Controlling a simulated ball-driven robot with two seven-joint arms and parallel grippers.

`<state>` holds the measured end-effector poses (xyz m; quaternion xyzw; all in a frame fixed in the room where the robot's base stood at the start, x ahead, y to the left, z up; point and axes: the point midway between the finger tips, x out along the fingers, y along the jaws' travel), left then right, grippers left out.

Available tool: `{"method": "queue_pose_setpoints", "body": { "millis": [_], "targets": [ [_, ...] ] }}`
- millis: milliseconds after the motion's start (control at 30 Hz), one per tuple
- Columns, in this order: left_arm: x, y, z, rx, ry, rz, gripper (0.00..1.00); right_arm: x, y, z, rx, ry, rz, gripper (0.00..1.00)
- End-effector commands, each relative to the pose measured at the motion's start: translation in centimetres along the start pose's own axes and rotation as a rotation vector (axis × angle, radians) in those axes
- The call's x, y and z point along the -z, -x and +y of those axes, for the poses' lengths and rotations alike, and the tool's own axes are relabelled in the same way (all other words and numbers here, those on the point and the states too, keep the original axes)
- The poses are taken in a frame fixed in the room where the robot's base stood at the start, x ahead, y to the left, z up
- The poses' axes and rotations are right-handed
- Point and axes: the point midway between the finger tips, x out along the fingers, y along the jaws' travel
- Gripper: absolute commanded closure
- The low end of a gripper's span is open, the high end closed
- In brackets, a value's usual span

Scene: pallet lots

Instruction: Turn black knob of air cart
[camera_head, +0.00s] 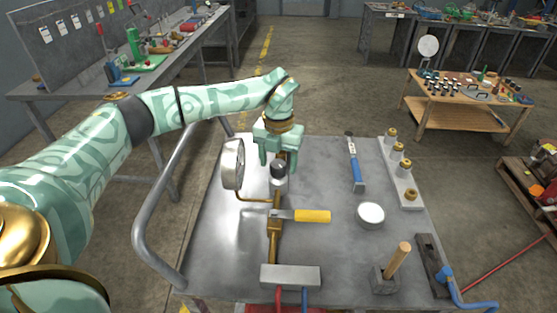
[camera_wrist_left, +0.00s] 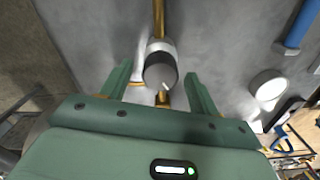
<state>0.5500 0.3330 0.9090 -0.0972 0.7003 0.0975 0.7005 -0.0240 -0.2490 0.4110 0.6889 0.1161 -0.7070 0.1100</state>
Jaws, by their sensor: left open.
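The air cart (camera_head: 330,240) has a grey metal top with a brass pipe running along it. The black knob (camera_head: 278,167) sits on a silver collar on this pipe, beside a round gauge (camera_head: 233,164). My left gripper (camera_head: 278,166) is over the pipe at the knob. In the left wrist view the black knob (camera_wrist_left: 161,71) shows between the two green fingers (camera_wrist_left: 158,78), with gaps on both sides. The gripper is open and empty. Whether the fingertips reach down beside the knob is hard to tell. My right gripper is not in view.
A yellow-handled lever (camera_head: 312,216) and a grey block (camera_head: 290,275) are on the pipe line nearer me. A blue-handled tool (camera_head: 356,170), a round white tin (camera_head: 370,214) and a wooden-handled mallet (camera_head: 391,268) lie to the right. A tubular rail (camera_head: 150,235) edges the cart's left.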

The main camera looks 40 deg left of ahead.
Motion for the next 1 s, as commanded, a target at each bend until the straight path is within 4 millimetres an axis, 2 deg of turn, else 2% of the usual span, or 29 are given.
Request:
{"method": "queue_pose_setpoints", "body": {
  "millis": [33, 167, 200, 567, 767, 1000],
  "targets": [
    [0.0, 0.0, 0.0, 0.0, 0.0, 0.0, 0.44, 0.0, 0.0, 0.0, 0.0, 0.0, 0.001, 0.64],
    [0.0, 0.0, 0.0, 0.0, 0.0, 0.0, 0.8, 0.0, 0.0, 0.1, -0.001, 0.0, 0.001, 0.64],
    [0.0, 0.0, 0.0, 0.0, 0.0, 0.0, 0.83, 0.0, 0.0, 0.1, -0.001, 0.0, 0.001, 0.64],
    [0.0, 0.3, 0.0, 0.0, -0.045, -0.001, 0.83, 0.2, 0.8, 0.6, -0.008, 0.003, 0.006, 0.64],
    [0.0, 0.6, 0.0, 0.0, -0.159, -0.002, 0.83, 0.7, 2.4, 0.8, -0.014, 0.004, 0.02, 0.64],
    [0.0, 0.8, 0.0, 0.0, -0.371, -0.003, 0.83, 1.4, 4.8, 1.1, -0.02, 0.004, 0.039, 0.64]
  ]
}}
